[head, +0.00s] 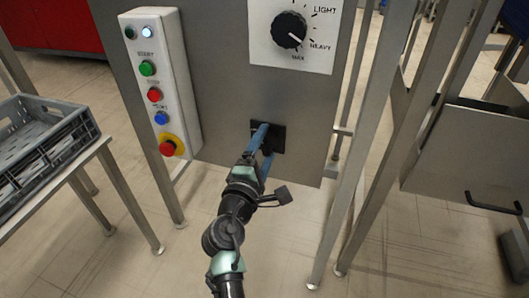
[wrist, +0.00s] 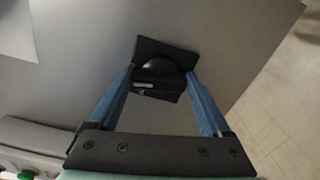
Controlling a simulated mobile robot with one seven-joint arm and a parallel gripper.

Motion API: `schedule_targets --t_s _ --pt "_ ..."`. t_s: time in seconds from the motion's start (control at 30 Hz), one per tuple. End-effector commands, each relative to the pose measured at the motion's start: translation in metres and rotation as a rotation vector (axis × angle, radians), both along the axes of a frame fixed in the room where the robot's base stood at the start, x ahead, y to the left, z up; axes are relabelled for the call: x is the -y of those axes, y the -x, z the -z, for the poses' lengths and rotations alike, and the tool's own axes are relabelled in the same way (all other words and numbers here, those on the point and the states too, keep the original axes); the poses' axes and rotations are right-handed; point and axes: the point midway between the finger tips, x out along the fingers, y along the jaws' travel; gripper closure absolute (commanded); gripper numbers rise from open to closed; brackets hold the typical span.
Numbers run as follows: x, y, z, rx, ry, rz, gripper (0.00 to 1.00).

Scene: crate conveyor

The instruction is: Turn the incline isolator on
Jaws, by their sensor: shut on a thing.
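The isolator is a black square plate (head: 280,136) low on the grey metal panel, below the large dial. In the wrist view the plate (wrist: 165,49) looks tilted, with a round black knob (wrist: 160,73) on it. My gripper (head: 264,137) reaches up to the panel with its two blue fingers. In the wrist view my gripper (wrist: 160,78) has one finger on each side of the knob and is shut on it. The fingers and arm hide part of the plate in the head view. I cannot read any on or off marking.
A white button box (head: 176,73) with several coloured buttons and a red emergency stop (head: 168,148) is left of the isolator. A black dial (head: 289,30) is above. A grey crate (head: 50,150) stands at left. Metal posts (head: 347,165) stand close on the right.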

Motion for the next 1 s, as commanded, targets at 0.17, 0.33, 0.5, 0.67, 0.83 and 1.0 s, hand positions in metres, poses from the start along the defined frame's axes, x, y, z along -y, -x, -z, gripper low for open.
schedule_targets --t_s 0.17,0.33,0.5,0.67,0.83,1.0 --pt "0.0000 0.0005 0.0039 0.031 -0.103 0.000 0.73" --pt "0.0000 0.0004 0.0037 0.051 -0.166 0.001 0.73" --pt "-0.0002 0.0004 0.0033 0.062 -0.200 0.001 0.73" --pt "-0.0003 0.0004 0.0030 0.064 -0.210 0.001 0.73" --pt "-0.0003 0.0004 0.0029 0.064 -0.210 0.001 0.73" --pt "-0.0002 0.0005 0.0030 0.064 -0.210 0.001 0.12"
